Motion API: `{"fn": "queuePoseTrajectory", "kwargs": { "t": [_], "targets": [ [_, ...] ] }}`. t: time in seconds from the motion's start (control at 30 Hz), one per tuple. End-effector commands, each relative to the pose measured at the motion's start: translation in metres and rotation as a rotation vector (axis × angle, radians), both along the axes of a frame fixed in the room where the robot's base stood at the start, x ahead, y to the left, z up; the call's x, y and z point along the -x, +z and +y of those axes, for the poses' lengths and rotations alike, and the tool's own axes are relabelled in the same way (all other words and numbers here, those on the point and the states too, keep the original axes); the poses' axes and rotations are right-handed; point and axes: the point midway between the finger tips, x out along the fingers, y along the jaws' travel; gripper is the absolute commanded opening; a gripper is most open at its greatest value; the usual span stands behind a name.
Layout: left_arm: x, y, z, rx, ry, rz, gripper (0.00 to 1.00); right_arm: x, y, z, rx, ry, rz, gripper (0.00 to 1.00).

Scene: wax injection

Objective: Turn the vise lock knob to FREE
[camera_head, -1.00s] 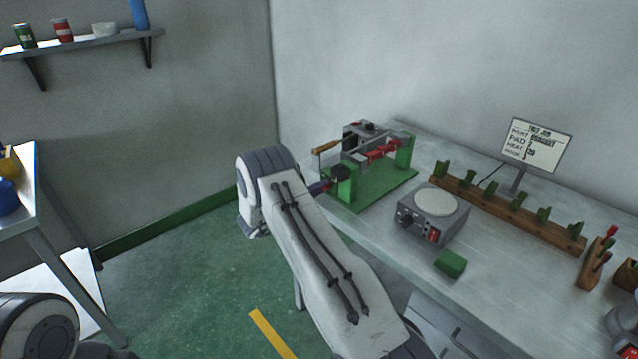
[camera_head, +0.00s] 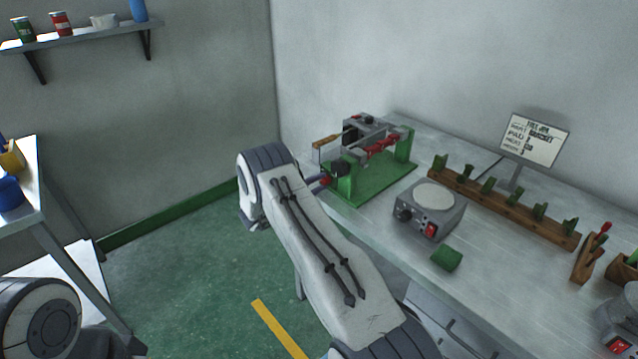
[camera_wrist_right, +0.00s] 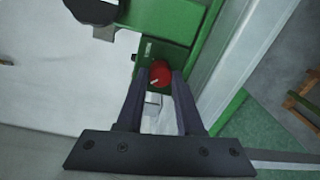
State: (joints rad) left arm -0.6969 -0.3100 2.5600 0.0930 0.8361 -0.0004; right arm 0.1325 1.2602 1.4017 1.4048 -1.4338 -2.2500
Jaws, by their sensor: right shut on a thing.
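The vise (camera_head: 372,175) is a green frame with red parts at the left end of the workbench. Its red lock knob (camera_wrist_right: 161,76) has a white mark and sits on a green block in the right wrist view. My right gripper (camera_head: 317,184) is at the vise's near left end, mostly hidden behind my arm in the head view. In the wrist view its two dark fingers flank the knob closely and are shut on it. The knob's lettering cannot be read. My left gripper is not in view.
A black round handle (camera_wrist_right: 92,10) is close above the knob in the wrist view. A grey heater (camera_head: 430,212), a green block (camera_head: 446,258), a wooden rack (camera_head: 505,210) and a sign (camera_head: 534,140) stand on the workbench (camera_head: 395,238). The floor left of the bench is open.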

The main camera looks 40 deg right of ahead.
Motion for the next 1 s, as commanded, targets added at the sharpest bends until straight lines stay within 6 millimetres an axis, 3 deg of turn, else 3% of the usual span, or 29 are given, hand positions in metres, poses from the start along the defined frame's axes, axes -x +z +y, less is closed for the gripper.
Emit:
{"fn": "queuePoseTrajectory", "kwargs": {
  "t": [0.37,0.4,0.47,0.5,0.83,1.0],
  "targets": [
    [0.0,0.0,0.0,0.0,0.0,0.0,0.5,-0.001,-0.001,0.001,-0.002,0.004,0.008,0.0],
    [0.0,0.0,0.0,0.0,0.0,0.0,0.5,-0.001,-0.001,0.001,-0.002,0.004,0.008,0.4],
    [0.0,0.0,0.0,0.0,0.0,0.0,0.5,-0.001,-0.001,0.001,-0.002,0.004,0.008,0.62],
    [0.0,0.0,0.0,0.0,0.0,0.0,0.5,0.0,-0.001,0.001,-0.002,0.003,0.007,0.66],
    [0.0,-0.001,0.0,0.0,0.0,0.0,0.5,0.0,-0.001,0.003,-0.001,0.001,0.006,0.66],
    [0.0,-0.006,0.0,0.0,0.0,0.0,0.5,0.001,0.0,0.025,0.001,0.004,0.005,0.66]
  ]
}}
